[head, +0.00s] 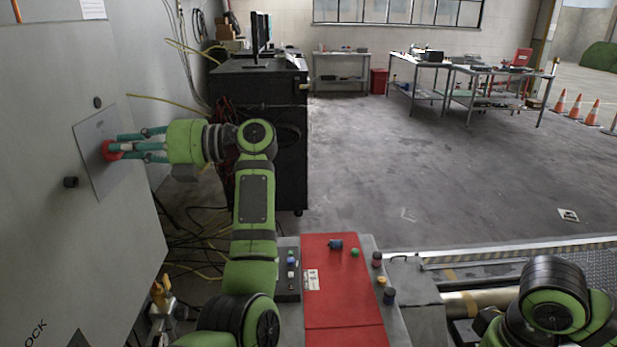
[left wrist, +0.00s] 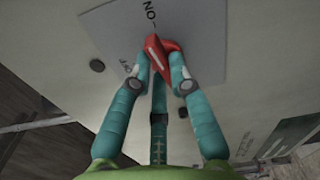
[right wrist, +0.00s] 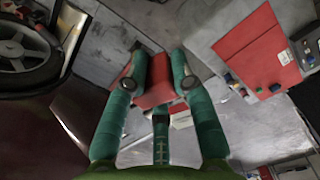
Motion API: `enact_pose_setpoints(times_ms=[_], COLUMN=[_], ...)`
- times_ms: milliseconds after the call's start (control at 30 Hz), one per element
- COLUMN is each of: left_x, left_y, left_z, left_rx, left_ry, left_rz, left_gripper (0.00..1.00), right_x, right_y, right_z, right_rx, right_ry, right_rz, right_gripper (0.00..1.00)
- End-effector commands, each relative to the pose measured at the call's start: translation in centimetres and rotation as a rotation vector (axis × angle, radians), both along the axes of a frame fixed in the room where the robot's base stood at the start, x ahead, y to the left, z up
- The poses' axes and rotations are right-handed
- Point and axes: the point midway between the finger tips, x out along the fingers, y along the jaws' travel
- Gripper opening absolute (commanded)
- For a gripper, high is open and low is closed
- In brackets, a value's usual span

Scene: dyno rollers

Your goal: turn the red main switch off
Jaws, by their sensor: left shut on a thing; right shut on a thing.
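The red main switch (head: 109,150) is on a grey plate (head: 88,136) on the tall cabinet at the left. In the left wrist view the red handle (left wrist: 158,56) carries a white stripe whose upper end points roughly toward the ON label; an OFF label is at its lower left. My left gripper (head: 115,150) is at the switch with its teal fingers shut around the handle, also seen in the left wrist view (left wrist: 163,72). My right gripper (right wrist: 160,75) shows only in the right wrist view, its fingers closed around a red block-like thing (right wrist: 155,92).
A red-topped console (head: 340,285) with several buttons stands in front of me. A black cabinet (head: 262,95) with monitors stands beyond my left arm. Dark knobs (head: 70,182) stick out of the cabinet near the plate.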

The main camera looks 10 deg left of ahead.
Motion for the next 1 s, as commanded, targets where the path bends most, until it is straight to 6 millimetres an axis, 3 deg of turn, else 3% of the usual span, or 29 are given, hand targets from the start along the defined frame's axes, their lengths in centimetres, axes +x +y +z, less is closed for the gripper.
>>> enact_pose_setpoints(times_ms=[33,300,1000], left_x=[0.0,-0.2,-0.5], left_y=[0.0,-0.1,-0.1], left_z=[-0.6,-0.5,-0.3], left_rx=[0.012,0.088,0.288], left_ry=[-0.041,-0.284,-0.914], left_rz=[0.000,0.000,0.001], left_gripper=[0.00,0.00,0.00], right_x=[0.0,0.0,0.0], right_y=[0.0,0.0,0.0], right_z=[-1.3,-4.3,-9.1], right_rx=[0.000,0.000,0.000], right_ry=[0.000,0.000,0.000], right_rz=[0.000,0.000,0.000], right_gripper=[0.00,0.00,0.00])
